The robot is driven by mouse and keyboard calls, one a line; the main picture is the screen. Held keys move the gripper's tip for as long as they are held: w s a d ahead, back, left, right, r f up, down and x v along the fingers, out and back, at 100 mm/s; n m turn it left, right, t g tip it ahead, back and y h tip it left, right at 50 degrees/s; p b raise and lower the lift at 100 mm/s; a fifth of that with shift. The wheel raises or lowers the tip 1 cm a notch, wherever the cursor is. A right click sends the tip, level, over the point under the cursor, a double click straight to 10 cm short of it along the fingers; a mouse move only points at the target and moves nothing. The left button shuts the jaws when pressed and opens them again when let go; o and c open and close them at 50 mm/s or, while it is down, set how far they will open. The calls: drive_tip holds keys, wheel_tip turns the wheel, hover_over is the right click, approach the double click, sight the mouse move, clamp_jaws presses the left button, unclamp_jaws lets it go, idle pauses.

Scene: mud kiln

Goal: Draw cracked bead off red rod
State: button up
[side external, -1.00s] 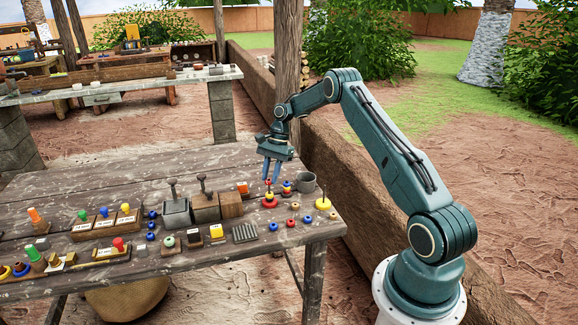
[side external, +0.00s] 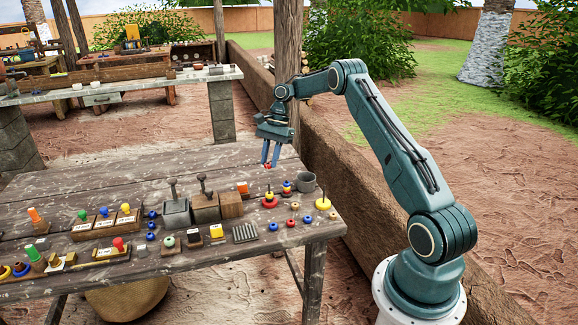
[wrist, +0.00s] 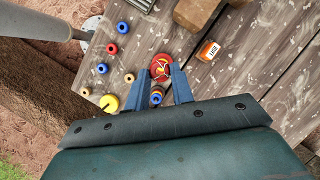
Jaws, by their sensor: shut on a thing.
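My gripper (side external: 269,162) is shut on a small red bead (side external: 268,166) in the side view. The bead is in the air above the red rod stand, apart from the stack. The red rod stand (side external: 270,204) is on the table with a yellow bead (side external: 270,196) low on it. In the wrist view red shows between my fingertips (wrist: 161,71), with pale lines across it; bead and stand overlap there, so I cannot separate them clearly. The rod itself is too thin to make out.
A yellow stand with a thin rod (side external: 323,204) is near the table's right end. Several loose beads lie in front. A labelled orange box (wrist: 208,50) is to the left.

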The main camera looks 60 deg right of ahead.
drive_tip(key=o, duration=0.3)
drive_tip(key=shift+c, duration=0.7)
drive_tip(key=shift+r, duration=0.1)
drive_tip(key=shift+r, duration=0.15)
drive_tip(key=shift+a, duration=0.15)
